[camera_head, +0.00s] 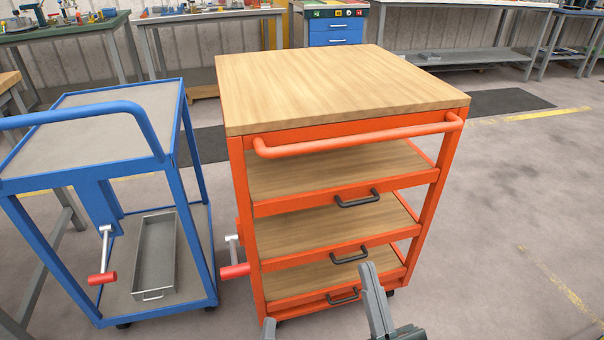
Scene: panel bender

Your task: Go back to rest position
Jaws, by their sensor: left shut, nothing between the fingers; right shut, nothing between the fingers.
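My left gripper (268,328) shows only as a small grey tip at the bottom edge, in front of the orange cart's lower left corner. It is shut and empty; the rest of it is cut off by the frame. My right gripper (370,278) reaches up from the bottom edge, in front of the orange cart's bottom shelf. It is shut with nothing in it. The orange cart (335,88) has a wooden top, a round front bar and several wooden shelves with dark handles. From this one view I cannot tell how far the grippers are from the cart.
A blue cart (110,105) stands at the left, with a grey metal tray (155,258) on its lower shelf. Red-ended levers show beside both carts. Workbenches and a blue drawer cabinet (335,36) line the back. The floor at the right is clear.

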